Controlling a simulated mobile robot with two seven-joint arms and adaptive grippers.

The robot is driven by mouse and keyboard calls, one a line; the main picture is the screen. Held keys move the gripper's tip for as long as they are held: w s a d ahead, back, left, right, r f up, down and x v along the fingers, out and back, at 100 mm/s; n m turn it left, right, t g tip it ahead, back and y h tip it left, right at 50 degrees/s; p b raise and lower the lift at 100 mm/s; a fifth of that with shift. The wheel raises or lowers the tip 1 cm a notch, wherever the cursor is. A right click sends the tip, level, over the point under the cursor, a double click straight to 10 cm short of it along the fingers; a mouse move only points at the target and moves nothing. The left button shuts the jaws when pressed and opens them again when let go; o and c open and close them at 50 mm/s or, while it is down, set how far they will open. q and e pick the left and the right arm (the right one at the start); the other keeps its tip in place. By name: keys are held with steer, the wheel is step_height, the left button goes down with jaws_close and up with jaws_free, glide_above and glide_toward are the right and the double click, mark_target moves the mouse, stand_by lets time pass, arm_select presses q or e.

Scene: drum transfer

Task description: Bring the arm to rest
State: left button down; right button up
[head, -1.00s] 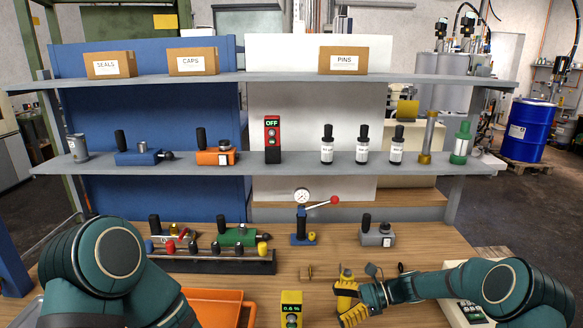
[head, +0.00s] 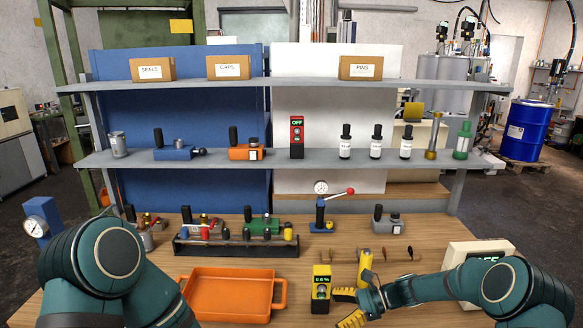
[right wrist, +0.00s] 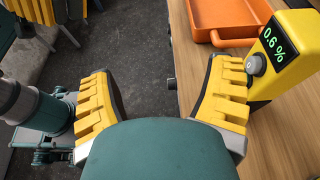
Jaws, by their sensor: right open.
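My right arm reaches in from the right in the head view, low over the front of the wooden bench. Its yellow-fingered gripper (head: 346,309) is close to a yellow meter (head: 321,290) with a green display. In the right wrist view the two fingers (right wrist: 165,100) are wide apart with nothing between them. The meter (right wrist: 280,58) stands just beyond the right finger there and reads 0.6 %. My left arm (head: 105,262) shows as a bent teal joint at the lower left of the head view; its gripper is out of the picture.
An orange tray (head: 229,293) lies left of the meter. A yellow cylinder (head: 365,268) stands behind the right gripper, and a white box (head: 480,251) with a display is beside that arm. A rack (head: 235,247) and shelves stand behind. Grey floor (right wrist: 150,35) lies beyond the bench edge.

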steer(key=s+a+f+n+g+h+b, duration=0.15)
steer(key=s+f+n+h, duration=0.35)
steer(key=f, duration=0.6)
arm_select(q)
steer(key=s+a+f+n+g+y+b, duration=0.1)
steer(key=s+a+f+g+b, duration=0.1)
steer(key=f, duration=0.6)
steer(key=s+a+f+n+g+y+b, duration=0.1)
steer(key=s+a+f+g+y+b, duration=0.1)
steer(key=s+a+f+g, duration=0.3)
steer(key=s+a+f+n+g+y+b, duration=0.1)
steer(key=s+a+f+g+b, duration=0.2)
steer(key=f, duration=0.9)
steer(key=s, duration=0.3)
steer(key=shift+s+a+f+n+y+b, duration=0.2)
steer(key=shift+a+n+y+b, duration=0.1)
steer(key=shift+y, duration=0.1)
arm_select(e)
steer(key=s+f+n+t+h, duration=0.1)
steer(key=s+f+n, duration=0.4)
steer(key=s, duration=0.5)
steer(key=s+f+n+t+h, duration=0.2)
steer(key=s+f+n+h, duration=0.2)
steer(key=s, duration=0.6)
step_height(320, 180, down, 3)
steer(key=shift+a+r+n, duration=0.1)
steer(key=shift+a+n, duration=0.1)
steer(key=shift+n, duration=0.8)
